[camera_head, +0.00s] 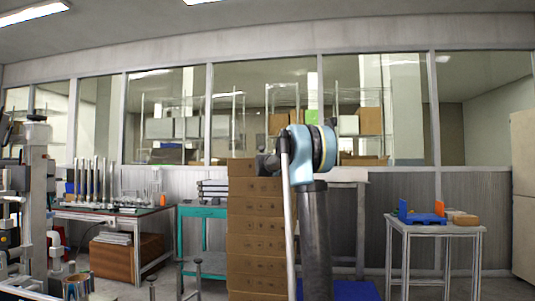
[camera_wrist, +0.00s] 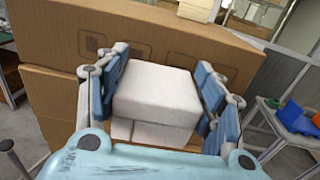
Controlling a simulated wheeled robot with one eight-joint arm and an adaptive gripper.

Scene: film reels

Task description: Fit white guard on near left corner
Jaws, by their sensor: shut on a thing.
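In the wrist view, my gripper (camera_wrist: 159,76) is shut on a white block-like piece (camera_wrist: 157,92), which I take for the white guard. Its blue fingers press on the left and right sides of the piece. A brown cardboard box (camera_wrist: 65,35) lies just beyond the fingers; I cannot tell whether the white piece touches it. In the head view, the boxes form a tall stack (camera_head: 254,222) at the centre. My arm stands in front of the stack's right side and hides part of it. The held piece cannot be made out clearly there.
A small table (camera_head: 432,231) at the right bears a blue tray (camera_head: 423,220) with orange pieces, and a brown item (camera_head: 465,219). A teal-framed table (camera_head: 205,212) stands left of the stack. A workbench (camera_head: 100,214) with metal rods is farther left.

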